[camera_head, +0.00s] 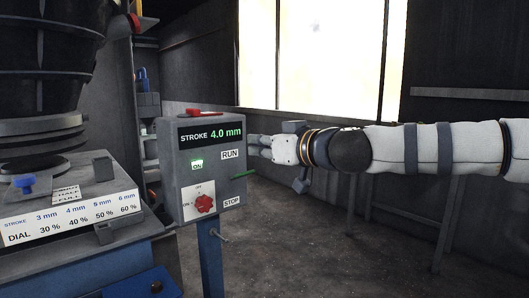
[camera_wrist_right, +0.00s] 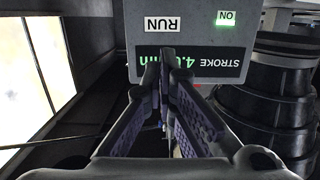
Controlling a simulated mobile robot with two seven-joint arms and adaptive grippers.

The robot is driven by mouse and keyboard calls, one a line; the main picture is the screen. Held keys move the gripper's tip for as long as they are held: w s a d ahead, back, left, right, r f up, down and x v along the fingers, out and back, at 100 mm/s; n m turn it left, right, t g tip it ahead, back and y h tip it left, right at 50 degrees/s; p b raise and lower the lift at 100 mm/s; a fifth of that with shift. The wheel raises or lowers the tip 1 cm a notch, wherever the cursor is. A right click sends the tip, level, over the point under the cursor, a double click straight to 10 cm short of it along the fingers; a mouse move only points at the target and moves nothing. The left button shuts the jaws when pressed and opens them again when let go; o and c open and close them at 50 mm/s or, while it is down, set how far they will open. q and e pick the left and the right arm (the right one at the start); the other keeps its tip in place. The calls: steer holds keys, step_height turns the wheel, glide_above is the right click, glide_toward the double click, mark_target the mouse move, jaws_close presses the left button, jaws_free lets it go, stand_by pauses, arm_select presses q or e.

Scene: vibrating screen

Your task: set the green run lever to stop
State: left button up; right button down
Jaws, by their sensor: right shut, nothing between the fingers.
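The green run lever (camera_head: 243,174) sticks out to the right from the side of the grey control box (camera_head: 169,172), its tip slightly raised. It sits between the RUN label (camera_head: 230,154) and the STOP label (camera_head: 231,202). My right gripper (camera_head: 256,145) is beside the box's right edge, above the lever and apart from it. In the wrist view its fingers (camera_wrist_right: 167,54) are shut and empty, pointing at the upside-down box (camera_wrist_right: 197,32). The lever does not show in the wrist view. My left gripper is out of view.
The box has a lit green ON lamp (camera_head: 197,165), a red dial (camera_head: 205,203) and a display reading 4.0 mm (camera_head: 226,131). It stands on a blue post (camera_head: 210,255). The screen machine (camera_head: 45,85) is at left. Open floor lies at right.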

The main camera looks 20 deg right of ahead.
mark_target(250, 172)
steer(key=x, duration=0.2)
steer(key=f+x, duration=0.1)
steer(key=x, duration=0.2)
steer(key=shift+f+b, duration=0.15)
steer(key=shift+b, duration=0.25)
steer(key=shift+s+d+f, duration=0.1)
steer(key=shift+s+f, duration=0.2)
steer(key=shift+f, duration=0.15)
steer(key=shift+s+d+f, duration=0.1)
steer(key=shift+s+f, duration=0.2)
steer(key=shift+f, duration=0.2)
steer(key=shift+s+d+f+b, duration=0.15)
steer(key=shift+s+f+b, duration=0.05)
steer(key=shift+b, duration=0.1)
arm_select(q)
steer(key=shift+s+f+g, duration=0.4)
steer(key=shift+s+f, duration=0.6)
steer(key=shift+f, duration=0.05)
arm_select(e)
steer(key=shift+s, duration=0.1)
